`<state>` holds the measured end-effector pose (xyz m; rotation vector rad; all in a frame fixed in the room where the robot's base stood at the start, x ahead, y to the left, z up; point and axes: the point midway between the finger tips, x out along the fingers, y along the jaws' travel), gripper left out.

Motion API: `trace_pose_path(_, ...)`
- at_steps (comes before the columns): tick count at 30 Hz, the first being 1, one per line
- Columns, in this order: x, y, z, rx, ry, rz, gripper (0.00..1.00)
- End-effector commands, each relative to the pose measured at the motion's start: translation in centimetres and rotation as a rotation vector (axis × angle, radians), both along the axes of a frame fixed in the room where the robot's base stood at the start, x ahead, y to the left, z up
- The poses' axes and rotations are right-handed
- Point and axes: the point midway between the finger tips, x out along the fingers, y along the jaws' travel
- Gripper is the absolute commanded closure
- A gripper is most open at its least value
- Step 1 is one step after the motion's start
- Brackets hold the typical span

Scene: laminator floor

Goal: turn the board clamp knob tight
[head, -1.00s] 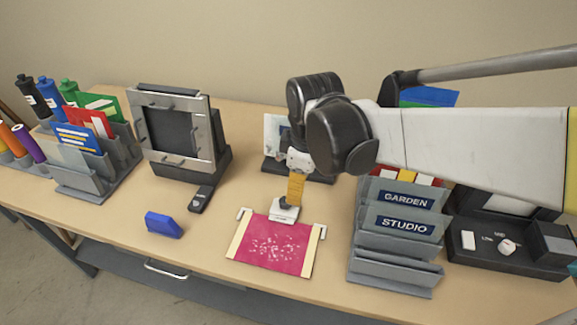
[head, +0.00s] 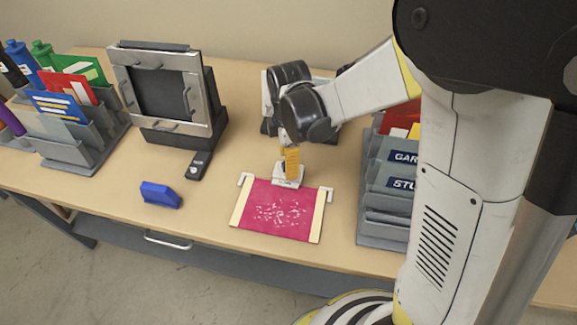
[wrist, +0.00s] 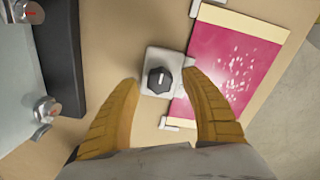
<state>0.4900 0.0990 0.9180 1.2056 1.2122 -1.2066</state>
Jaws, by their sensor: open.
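The board clamp knob (wrist: 159,80) is dark and faceted with a white mark, on a light clamp block (wrist: 150,61) at the edge of the pink board (wrist: 232,60). In the head view the clamp block (head: 287,181) sits at the board's (head: 279,210) back edge, and my gripper hides the knob. My gripper (wrist: 166,92) is open, its two yellow fingers on either side of the knob in the wrist view, with gaps showing. It also shows in the head view (head: 291,172), pointing down over the clamp. I cannot tell how far its tips are above the knob.
A blue block (head: 160,194) lies left of the board. A dark remote-like item (head: 198,165) lies behind it, near a framed black device (head: 165,95). A grey folder rack (head: 381,228) stands close on the right.

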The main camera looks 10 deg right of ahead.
Motion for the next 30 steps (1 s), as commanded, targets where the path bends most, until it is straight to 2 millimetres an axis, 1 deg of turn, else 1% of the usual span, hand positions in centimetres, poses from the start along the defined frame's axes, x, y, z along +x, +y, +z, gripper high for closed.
trace_pose_path(1, 0.02, 0.00, -0.58, 0.000, 0.000, 0.000, 0.46)
trace_pose_path(4, -0.01, -0.01, -1.00, 0.000, 0.000, 0.000, 0.46)
trace_pose_path(12, -0.01, -0.01, -1.01, 0.000, 0.000, -0.001, 0.46)
trace_pose_path(14, -0.01, -0.01, -1.01, 0.000, 0.000, -0.001, 0.63)
trace_pose_path(15, -0.01, -0.01, -1.01, 0.000, 0.000, -0.001, 0.75)
trace_pose_path(17, -0.01, -0.01, -1.00, 0.000, 0.000, -0.001, 0.94)
trace_pose_path(18, -0.01, -0.01, -1.00, 0.000, 0.000, -0.001, 1.00)
trace_pose_path(25, -0.01, -0.01, -1.00, 0.000, 0.000, -0.011, 1.00)
trace_pose_path(30, -0.01, 0.00, -1.01, 0.000, 0.000, -0.059, 1.00)
